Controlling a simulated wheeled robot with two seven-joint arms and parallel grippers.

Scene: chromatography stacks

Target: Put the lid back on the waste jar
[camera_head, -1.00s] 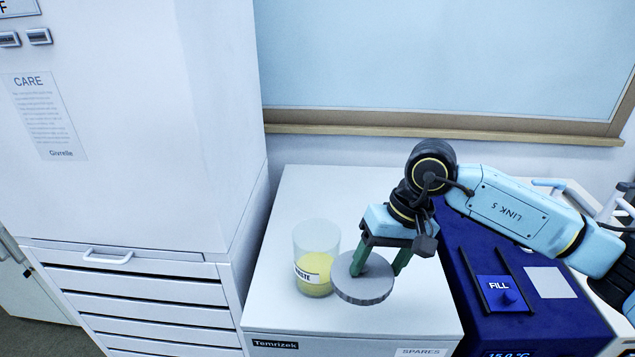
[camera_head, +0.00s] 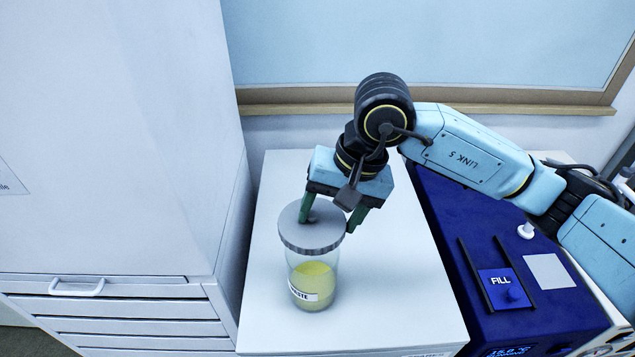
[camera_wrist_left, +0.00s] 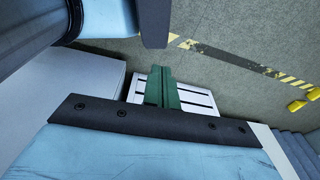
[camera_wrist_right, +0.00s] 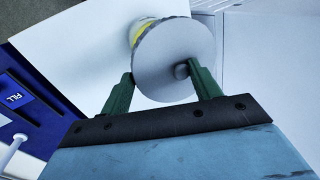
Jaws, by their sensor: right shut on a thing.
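The waste jar (camera_head: 314,284) is clear with yellow contents and a WASTE label, upright on the white cabinet top. The grey round lid (camera_head: 312,232) with a small knob is held at the jar's mouth in the head view, hiding its rim. I cannot tell whether they touch. In the right wrist view the lid (camera_wrist_right: 172,62) covers most of the jar (camera_wrist_right: 140,30), whose edge shows past it. My right gripper (camera_head: 332,218) is shut on the lid, its green fingers pointing down. My left gripper (camera_wrist_left: 163,85) is shut and empty, away over the floor, seen only in its wrist view.
The white cabinet top (camera_head: 400,290) is otherwise clear. A blue unit with a FILL panel (camera_head: 500,283) stands right of it. A tall white cabinet (camera_head: 110,130) rises at the left. A framed window (camera_head: 430,50) is behind.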

